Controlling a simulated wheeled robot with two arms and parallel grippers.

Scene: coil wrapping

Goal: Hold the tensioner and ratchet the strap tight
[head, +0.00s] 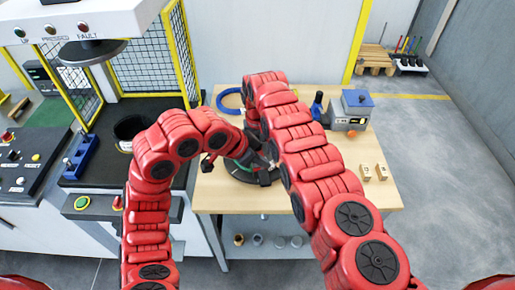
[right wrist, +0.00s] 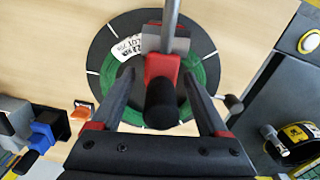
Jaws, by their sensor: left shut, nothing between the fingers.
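The coil (right wrist: 206,72) lies flat on the wooden table, a green ring on a dark disc with pale strap ends and a white label. The tensioner (right wrist: 160,68) has a red body, a grey block and rod, and a black grip end. It stands over the coil. My right gripper (right wrist: 160,78) is open, its two fingers on either side of the tensioner with visible gaps. In the head view my right arm hides that gripper. The arms cover most of the coil there.
A grey box with a blue top (head: 352,108) and two small wooden blocks (head: 373,172) are on the table's right side. A blue ring (head: 229,100) lies at the back left. A control bench with buttons (head: 82,203) stands left.

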